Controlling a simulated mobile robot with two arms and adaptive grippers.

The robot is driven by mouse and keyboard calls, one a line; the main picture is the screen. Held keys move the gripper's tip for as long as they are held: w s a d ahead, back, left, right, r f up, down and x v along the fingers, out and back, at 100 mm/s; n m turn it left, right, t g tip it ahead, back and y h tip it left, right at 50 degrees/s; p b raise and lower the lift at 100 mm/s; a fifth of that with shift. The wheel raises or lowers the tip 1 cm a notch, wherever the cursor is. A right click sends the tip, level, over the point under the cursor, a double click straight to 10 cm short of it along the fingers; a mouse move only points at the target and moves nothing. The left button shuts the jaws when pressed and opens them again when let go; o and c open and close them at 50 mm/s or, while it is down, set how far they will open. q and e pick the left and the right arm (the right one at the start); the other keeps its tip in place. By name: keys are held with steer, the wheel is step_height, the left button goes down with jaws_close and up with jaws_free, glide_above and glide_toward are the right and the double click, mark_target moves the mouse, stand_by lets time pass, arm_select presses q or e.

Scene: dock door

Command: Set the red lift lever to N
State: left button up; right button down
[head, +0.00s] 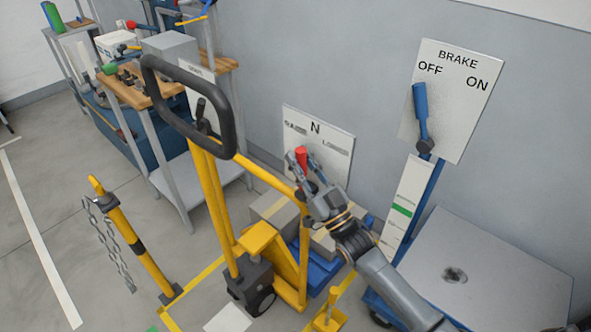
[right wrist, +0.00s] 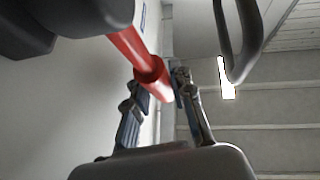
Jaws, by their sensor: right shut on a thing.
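The red lift lever (head: 302,156) stands in front of a white board (head: 326,160) with an N at its top middle, a blurred word to the left and LOWER to the right. Its red tip appears left of the N, below the left word; the exact setting is hard to tell. My right gripper (head: 308,166) is shut on the lever near its red end and hides its lower part. In the right wrist view the red lever (right wrist: 134,48) runs down between the fingers of my right gripper (right wrist: 160,88). My left gripper is not in view.
A yellow truck (head: 262,243) with a black loop handle (head: 148,75) stands just left of the lever. A blue brake lever (head: 420,105) points to OFF at right, above a grey platform (head: 490,270). A yellow post with chain (head: 137,240) and a workbench (head: 145,100) are left.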

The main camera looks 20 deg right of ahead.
steer(key=shift+s+d+t+b, duration=0.15)
steer(key=shift+s+t+b, duration=0.05)
steer(key=shift+t+b, duration=0.1)
steer(key=c, duration=1.4)
jaws_free()
steer(key=v, duration=1.2)
steer(key=shift+f, duration=0.1)
